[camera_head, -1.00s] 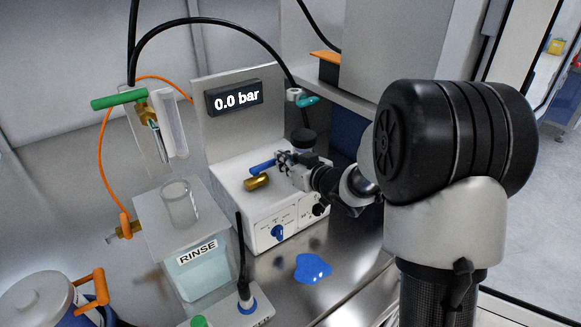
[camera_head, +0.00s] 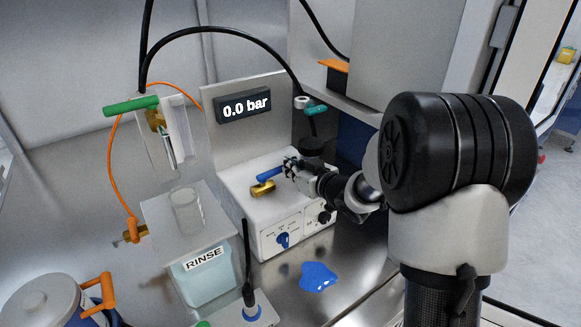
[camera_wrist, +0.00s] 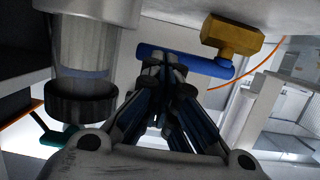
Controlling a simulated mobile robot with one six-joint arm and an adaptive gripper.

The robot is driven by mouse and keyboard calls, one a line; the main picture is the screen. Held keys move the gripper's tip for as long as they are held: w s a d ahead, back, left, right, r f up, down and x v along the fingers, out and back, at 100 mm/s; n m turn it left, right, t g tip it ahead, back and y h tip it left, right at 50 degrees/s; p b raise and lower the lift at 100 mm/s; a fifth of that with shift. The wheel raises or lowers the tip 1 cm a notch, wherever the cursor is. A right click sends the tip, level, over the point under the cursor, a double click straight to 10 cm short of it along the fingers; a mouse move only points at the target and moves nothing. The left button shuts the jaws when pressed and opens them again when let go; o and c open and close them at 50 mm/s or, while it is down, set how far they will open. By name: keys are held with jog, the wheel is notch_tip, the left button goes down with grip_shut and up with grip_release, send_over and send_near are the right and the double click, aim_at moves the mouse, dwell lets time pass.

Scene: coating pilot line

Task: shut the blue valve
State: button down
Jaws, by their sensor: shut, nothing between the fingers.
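The blue valve has a blue bar handle (camera_head: 270,173) over a brass body (camera_head: 262,188) on top of the white instrument box. In the wrist view the blue handle (camera_wrist: 195,62) runs leftward from near the brass body (camera_wrist: 232,38). My gripper (camera_head: 290,167) is at the handle's right end in the head view. In the wrist view the shut, empty fingers (camera_wrist: 162,65) overlap the handle's left part. I cannot tell whether they touch it. The display (camera_head: 243,105) reads 0.0 bar.
A green-handled valve (camera_head: 131,106) hangs at the left, and a teal handle (camera_head: 316,111) is behind my gripper. A RINSE container (camera_head: 205,270) stands left of the white box (camera_head: 275,212). A blue puddle (camera_head: 318,277) lies on the metal bench. An orange-handled vessel (camera_head: 55,300) is at lower left.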

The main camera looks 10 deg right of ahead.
jog(key=shift+w, duration=0.2)
jog(key=shift+w+a+p, duration=0.15)
jog(key=shift+w+p, duration=0.3)
jog(key=shift+w, duration=0.3)
jog(key=shift+w+a+p, duration=0.15)
jog(key=shift+w+p, duration=0.3)
jog(key=shift+w, duration=0.25)
jog(key=shift+w+a+p, duration=0.4)
jog(key=shift+w+a, duration=0.3)
jog(key=shift+w, duration=0.3)
jog(key=shift+w+a+r+p, duration=0.1)
jog(key=shift+w+a+p, duration=0.8)
jog(key=shift+a+p, duration=0.25)
jog(key=shift+w+a+n+g+y+p, duration=0.15)
jog(key=shift+a+n+g+y+p, duration=0.25)
jog(key=shift+n+y, duration=0.25)
jog(key=v, duration=1.2)
jog(key=shift+d, duration=0.15)
